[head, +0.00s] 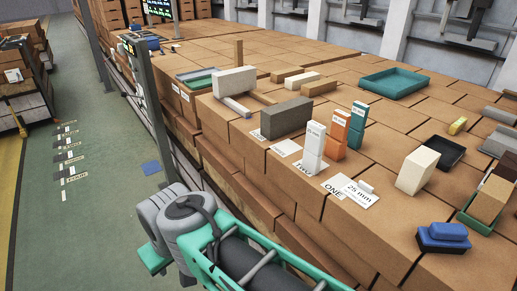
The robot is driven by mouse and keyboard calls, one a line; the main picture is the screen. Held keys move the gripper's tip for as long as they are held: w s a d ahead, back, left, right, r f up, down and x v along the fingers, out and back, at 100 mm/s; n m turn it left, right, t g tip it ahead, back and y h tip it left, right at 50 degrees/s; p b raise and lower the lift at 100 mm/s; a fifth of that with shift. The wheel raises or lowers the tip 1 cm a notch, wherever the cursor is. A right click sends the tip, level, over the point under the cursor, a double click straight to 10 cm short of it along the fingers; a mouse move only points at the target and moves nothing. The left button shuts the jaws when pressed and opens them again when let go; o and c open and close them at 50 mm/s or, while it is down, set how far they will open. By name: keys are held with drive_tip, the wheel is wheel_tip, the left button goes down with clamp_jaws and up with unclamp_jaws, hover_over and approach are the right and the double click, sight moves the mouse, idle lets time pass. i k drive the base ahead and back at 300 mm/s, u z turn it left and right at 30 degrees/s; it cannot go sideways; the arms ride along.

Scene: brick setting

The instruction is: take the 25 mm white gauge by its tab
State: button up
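A white gauge (312,146) stands upright near the front edge of the brick surface, with a tall back part and a lower part in front. It has small lettering near its top, too small to read surely. Beside it, to the right and behind, stand an orange gauge (338,130) and a teal gauge (357,124). A white card (348,195) marked "25 mm" and "ONE" lies to its right, with a small white piece (366,187) on it. My arm shows at the bottom, left of the gauges. I cannot make out my gripper there.
A dark grey block (286,119) stands left of the white gauge. A cream block (417,171), a black tray (440,151) and a blue object (443,237) lie to the right. A teal tray (394,83) is farther back. Bare bricks lie behind the gauges.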

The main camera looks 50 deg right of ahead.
sight(316, 131)
drive_tip(key=u, duration=0.25)
drive_tip(key=i, duration=1.8)
drive_tip(key=z, duration=2.7)
